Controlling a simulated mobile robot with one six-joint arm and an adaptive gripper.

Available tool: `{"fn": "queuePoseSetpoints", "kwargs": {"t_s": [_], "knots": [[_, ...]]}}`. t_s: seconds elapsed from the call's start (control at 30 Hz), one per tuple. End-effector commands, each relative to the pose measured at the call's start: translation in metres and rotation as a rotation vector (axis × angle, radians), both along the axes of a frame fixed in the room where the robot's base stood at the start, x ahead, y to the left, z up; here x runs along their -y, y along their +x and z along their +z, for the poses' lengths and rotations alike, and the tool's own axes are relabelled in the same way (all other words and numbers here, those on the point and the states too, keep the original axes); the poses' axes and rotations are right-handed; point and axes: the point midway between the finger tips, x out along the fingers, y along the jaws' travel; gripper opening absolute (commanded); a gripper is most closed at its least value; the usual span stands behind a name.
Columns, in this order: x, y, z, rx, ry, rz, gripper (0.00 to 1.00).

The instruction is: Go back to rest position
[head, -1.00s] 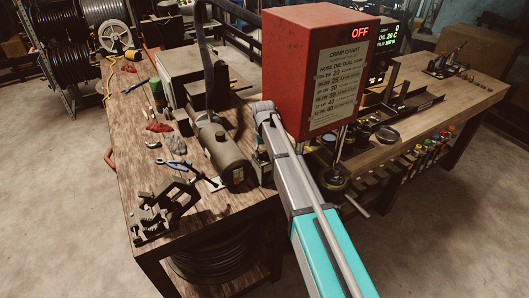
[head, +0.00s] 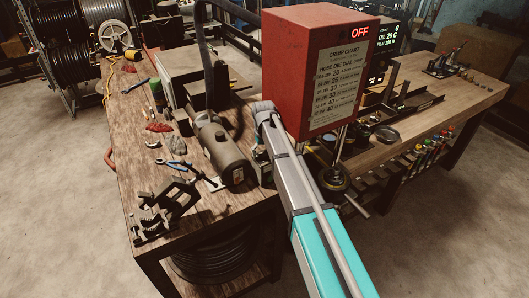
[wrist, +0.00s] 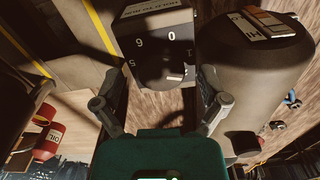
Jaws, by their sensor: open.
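My gripper (wrist: 162,82) is open in the wrist view, with one finger on each side of a dark dial (wrist: 165,62) marked with white numerals. I cannot tell whether the fingers touch the dial. In the head view my arm reaches up from the bottom to beside the crimper's red box (head: 318,65), and my gripper is mostly hidden there. The box has a crimp chart and a lit red OFF display (head: 360,32).
A dark cylinder (head: 222,145) lies on the left bench (head: 145,110), close to my gripper; it also shows in the wrist view (wrist: 255,65). A vise (head: 165,208) and blue-handled pliers (head: 178,163) are nearby. A wooden bench (head: 450,97) stands at right. Floor (head: 70,200) at left is clear.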

Motion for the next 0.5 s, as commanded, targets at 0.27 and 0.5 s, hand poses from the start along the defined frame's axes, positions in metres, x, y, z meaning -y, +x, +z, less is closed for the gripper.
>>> {"fn": "queuePoseSetpoints", "kwargs": {"t_s": [0.27, 0.5], "knots": [[0.003, -0.004, 0.0, -0.002, -0.001, 0.004, 0.93], [0.035, -0.042, 0.0, -0.027, -0.011, 0.061, 0.93]]}}
